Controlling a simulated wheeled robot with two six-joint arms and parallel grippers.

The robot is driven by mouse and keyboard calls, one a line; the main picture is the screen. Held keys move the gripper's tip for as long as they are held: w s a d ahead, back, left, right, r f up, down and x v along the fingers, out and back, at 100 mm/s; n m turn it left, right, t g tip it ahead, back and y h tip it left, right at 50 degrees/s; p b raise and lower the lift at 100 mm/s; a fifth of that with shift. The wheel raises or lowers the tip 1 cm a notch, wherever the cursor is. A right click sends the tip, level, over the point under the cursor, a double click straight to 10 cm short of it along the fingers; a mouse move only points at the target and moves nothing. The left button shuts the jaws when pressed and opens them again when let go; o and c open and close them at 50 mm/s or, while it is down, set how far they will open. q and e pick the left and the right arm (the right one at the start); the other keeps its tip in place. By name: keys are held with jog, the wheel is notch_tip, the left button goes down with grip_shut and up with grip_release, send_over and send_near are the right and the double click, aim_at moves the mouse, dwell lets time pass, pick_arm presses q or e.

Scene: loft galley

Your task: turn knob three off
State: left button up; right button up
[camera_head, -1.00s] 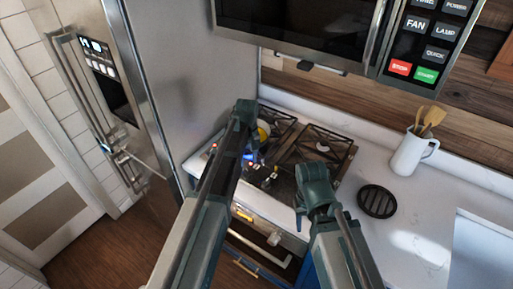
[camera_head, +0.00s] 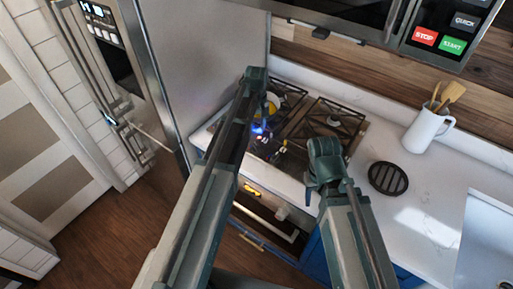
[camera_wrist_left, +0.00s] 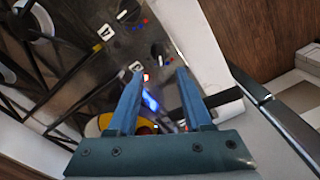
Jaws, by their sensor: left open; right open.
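The stove (camera_head: 310,172) has its knob panel along the front edge of the cooktop. In the left wrist view the dark panel (camera_wrist_left: 125,45) carries white labels, dark knobs and small red and blue marks; the label numbers are not clear, so I cannot tell which knob is three. My left gripper (camera_head: 259,130) hangs over the panel; in the left wrist view its blue fingers (camera_wrist_left: 158,75) are apart, with a red spot and a blue glow between them. I cannot tell whether they touch a knob. My right gripper (camera_head: 309,194) is at the stove's front right; its fingers are small here.
Black grates (camera_head: 328,124) cover the cooktop, and a yellow item (camera_head: 272,107) sits behind my left gripper. A round black trivet (camera_head: 388,178) and a white utensil jug (camera_head: 427,131) stand on the counter. A tall steel fridge (camera_head: 215,60) stands left; a microwave hangs above.

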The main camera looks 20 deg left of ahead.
aim_at(256, 145)
pick_arm(q)
notch_tip(256, 145, down, 10)
jog(key=b, duration=0.8)
jog(key=shift+r, duration=0.2)
grip_shut()
